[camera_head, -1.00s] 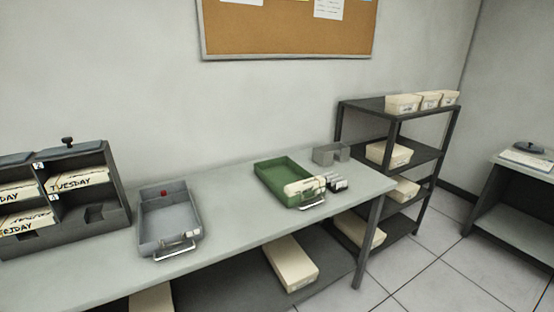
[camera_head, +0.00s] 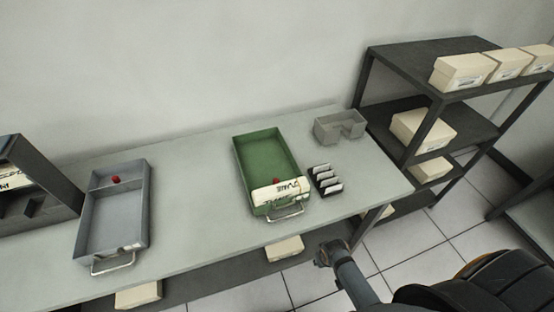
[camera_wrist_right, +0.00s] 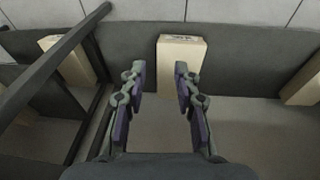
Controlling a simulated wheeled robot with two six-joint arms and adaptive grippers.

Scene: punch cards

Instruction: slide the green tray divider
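The green tray (camera_head: 258,150) lies on the table in the head view, its handle toward the front edge. Cream cards with dark lettering (camera_head: 280,194) stand in its front end, and the rear is empty. A small red spot (camera_head: 276,181) shows just behind the cards, probably the divider's knob; the divider itself is too hidden to make out. My right gripper (camera_wrist_right: 158,70) is open and empty in the right wrist view, with a cream box beyond the fingertips. The right arm shows low in the head view, apart from the tray. My left gripper is not in view.
A grey tray (camera_head: 135,210) with a red knob (camera_head: 116,180) lies left. A small card rack (camera_head: 325,180) stands close right of the green tray, with a grey bin (camera_head: 339,128) behind. A dark shelf unit (camera_head: 425,65) stands at right. The table between the trays is clear.

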